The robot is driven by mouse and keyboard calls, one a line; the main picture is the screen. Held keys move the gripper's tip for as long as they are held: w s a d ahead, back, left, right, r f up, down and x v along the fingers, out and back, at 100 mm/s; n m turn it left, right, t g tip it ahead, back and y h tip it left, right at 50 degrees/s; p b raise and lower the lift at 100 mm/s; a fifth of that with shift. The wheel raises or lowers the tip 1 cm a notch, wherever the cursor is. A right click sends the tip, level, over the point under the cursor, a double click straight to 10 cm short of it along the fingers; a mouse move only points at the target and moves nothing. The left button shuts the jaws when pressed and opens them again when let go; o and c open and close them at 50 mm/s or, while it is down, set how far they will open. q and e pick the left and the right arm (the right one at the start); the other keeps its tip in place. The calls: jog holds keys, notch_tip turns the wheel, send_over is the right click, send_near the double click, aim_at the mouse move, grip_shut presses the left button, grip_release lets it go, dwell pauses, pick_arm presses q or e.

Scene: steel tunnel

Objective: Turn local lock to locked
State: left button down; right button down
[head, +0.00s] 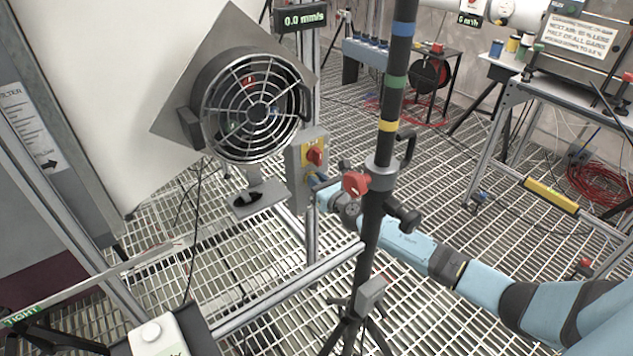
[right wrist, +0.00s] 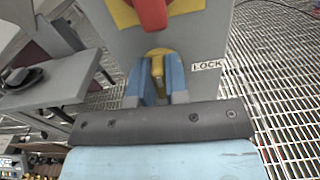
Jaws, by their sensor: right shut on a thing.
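The local lock is a small yellow tab (right wrist: 157,68) on a yellow round base, low on the face of a grey switch box, beside a "LOCK" label (right wrist: 207,65). In the head view the grey box (head: 295,178) is on a post right of the fan; the lock itself is mostly hidden by my arm there. My right gripper (right wrist: 158,86) is shut on the tab, a blue finger on each side; it also shows in the head view (head: 319,187). Above the lock is a red rotary switch (head: 315,155) on a yellow plate. My left gripper is not in view.
A caged round fan (head: 250,108) is left of the box. A grey rail (head: 290,290) runs in front. Open grating floor lies around.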

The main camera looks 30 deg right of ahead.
jog(key=m+b, duration=0.1)
jog(key=m, duration=0.2)
jog(key=shift+d+f, duration=0.1)
jog(key=shift+d, duration=0.05)
jog(key=shift+m, duration=1)
jog(key=m, duration=0.3)
jog(key=shift+d+m+b, duration=0.2)
jog(key=shift+m+b, duration=0.1)
jog(key=shift+b, duration=0.05)
pick_arm(q)
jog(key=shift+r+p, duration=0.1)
jog(key=shift+p, duration=0.9)
pick_arm(e)
jog(key=m, duration=0.8)
jog(key=shift+d+f+m, duration=0.15)
jog(key=shift+f+m, duration=0.25)
